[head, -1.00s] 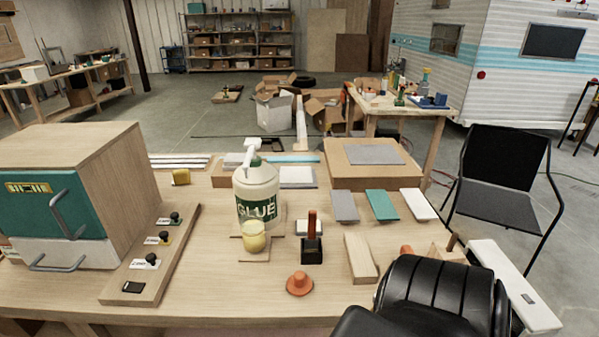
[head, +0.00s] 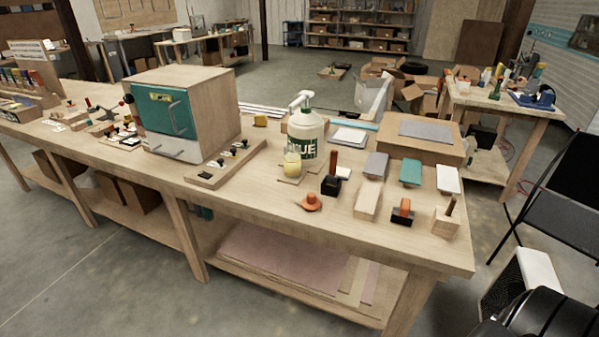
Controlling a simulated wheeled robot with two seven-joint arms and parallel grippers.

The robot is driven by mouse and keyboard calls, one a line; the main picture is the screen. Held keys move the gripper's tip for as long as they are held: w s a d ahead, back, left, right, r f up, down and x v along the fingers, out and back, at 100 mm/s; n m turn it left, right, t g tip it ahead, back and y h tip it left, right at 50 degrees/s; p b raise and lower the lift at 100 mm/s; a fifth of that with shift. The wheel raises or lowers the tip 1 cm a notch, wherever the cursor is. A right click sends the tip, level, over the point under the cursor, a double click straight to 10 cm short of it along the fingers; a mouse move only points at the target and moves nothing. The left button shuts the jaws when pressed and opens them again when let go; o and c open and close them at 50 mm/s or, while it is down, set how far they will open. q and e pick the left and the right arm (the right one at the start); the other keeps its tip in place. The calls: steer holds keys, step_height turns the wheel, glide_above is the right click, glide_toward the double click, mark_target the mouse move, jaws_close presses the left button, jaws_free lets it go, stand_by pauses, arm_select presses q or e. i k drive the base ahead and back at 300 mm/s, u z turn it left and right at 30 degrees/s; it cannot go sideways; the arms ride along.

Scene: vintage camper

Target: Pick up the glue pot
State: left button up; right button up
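A small pale-yellow pot (head: 292,165), which looks like the glue pot, stands upright on a small wooden square (head: 291,181) on the workbench in the head view. Right behind it stands a large cream bottle with a white pump top and a green GLUE label (head: 304,148); the pot hides part of the label. Neither of my grippers is in view.
A wooden cabinet with a teal door (head: 165,115) stands left of the pot. A board with knobs (head: 226,162) lies between them. An orange knob-like piece (head: 311,202), a black block with a brown handle (head: 331,185) and several sample blocks lie nearby. The bench's front edge is mostly clear.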

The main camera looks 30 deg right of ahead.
mark_target(292, 162)
steer(key=z, duration=1.8)
steer(key=i, duration=0.5)
steer(key=z, duration=0.05)
